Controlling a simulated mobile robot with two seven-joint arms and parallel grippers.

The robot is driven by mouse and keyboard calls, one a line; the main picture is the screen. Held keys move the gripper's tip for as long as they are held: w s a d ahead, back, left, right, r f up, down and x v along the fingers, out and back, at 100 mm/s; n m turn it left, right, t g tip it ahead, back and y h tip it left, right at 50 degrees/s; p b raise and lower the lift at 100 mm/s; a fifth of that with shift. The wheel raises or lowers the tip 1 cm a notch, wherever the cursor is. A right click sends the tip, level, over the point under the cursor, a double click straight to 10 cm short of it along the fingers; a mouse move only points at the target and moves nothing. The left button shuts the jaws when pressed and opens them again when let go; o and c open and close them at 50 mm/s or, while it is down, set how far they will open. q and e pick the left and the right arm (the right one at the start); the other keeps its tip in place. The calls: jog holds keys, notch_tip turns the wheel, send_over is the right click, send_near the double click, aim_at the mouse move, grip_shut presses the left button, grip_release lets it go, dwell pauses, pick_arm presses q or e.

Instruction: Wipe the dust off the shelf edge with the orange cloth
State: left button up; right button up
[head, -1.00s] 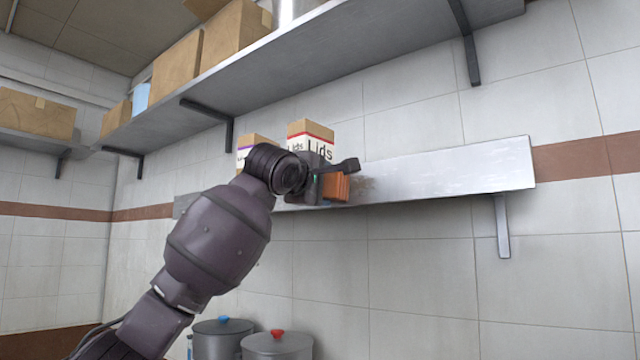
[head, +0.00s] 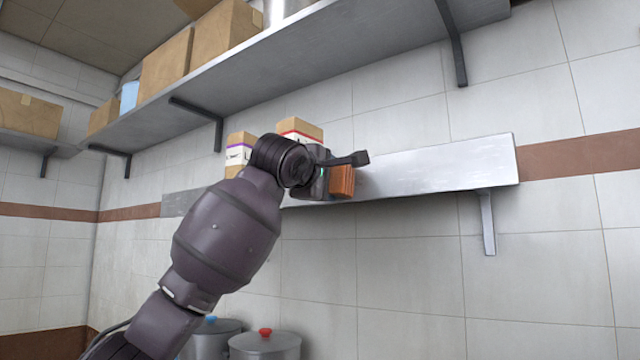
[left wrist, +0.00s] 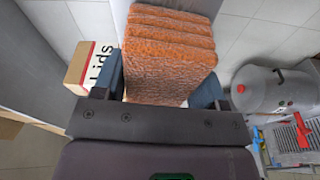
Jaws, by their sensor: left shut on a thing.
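The orange cloth (head: 341,182) is a folded, thick pad held at the front edge of the lower shelf (head: 440,165). In the left wrist view the cloth (left wrist: 168,55) sits between the two fingers of my left gripper (left wrist: 165,92). My left gripper (head: 345,175) is shut on it in the head view. The cloth appears to be against this front, but exact contact cannot be told. My arm hides part of the shelf at the left. My right gripper is not in view.
Two boxes, one marked Lids (left wrist: 95,68), stand on the lower shelf behind my left arm. An upper shelf (head: 330,55) with cardboard boxes (head: 225,42) runs above. Lidded stockpots (head: 265,345) stand below.

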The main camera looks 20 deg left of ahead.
aim_at(365, 179)
pick_arm(q)
jog(key=shift+s+d+b, duration=0.2)
jog(key=shift+s+d, duration=0.15)
jog(key=shift+d, duration=0.75)
jog(key=shift+s+d+b, duration=0.2)
jog(key=shift+s+d, duration=0.2)
jog(key=shift+d, duration=0.75)
jog(key=shift+s+d+b, duration=0.2)
jog(key=shift+s+d, duration=0.15)
jog(key=shift+d, duration=0.75)
jog(key=shift+s+d, duration=0.1)
jog(key=shift+w+a+p, duration=0.3)
jog(key=shift+w+a, duration=0.35)
jog(key=shift+a, duration=1.1)
jog(key=shift+w+a+p, duration=0.35)
jog(key=shift+w+a, duration=0.3)
jog(key=shift+a, duration=1.1)
jog(key=shift+w+a+p, duration=0.3)
jog(key=shift+w+a, duration=0.35)
jog(key=shift+a, duration=1.1)
jog(key=s+a+b, duration=0.2)
jog(key=s+b, duration=0.1)
jog(key=s, duration=0.2)
jog(key=shift+s, duration=0.35)
